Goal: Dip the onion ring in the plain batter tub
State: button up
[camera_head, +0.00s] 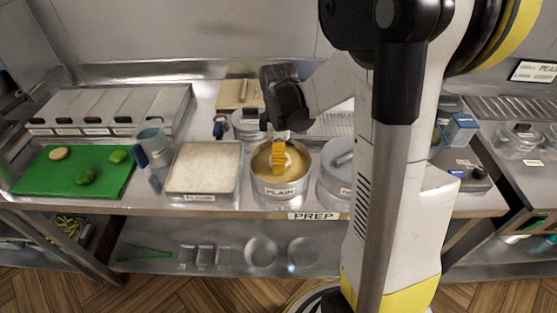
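The plain batter tub (282,190) is a round metal tub labelled PLAIN, standing at the front of the prep counter with tan batter in it. My gripper (278,165) points down over the tub, its black body above the rim. A yellow-orange blocky part at its lower end reaches over or into the tub's mouth. I cannot tell whether the fingers are open or shut. I cannot make out the onion ring; it may be hidden at the fingertips or in the batter.
A flour tray (205,197) stands just left of the tub, and a lidded metal tub (340,170) stands close on its right.

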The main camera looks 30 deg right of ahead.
jog(key=shift+r+p, duration=1.9)
jog(key=shift+r, duration=0.95)
jog(key=shift+r, duration=0.1)
notch_tip(320, 180, up, 3)
jog(key=shift+f+p, duration=0.1)
jog(key=shift+p, duration=0.95)
jog(key=shift+d, duration=0.1)
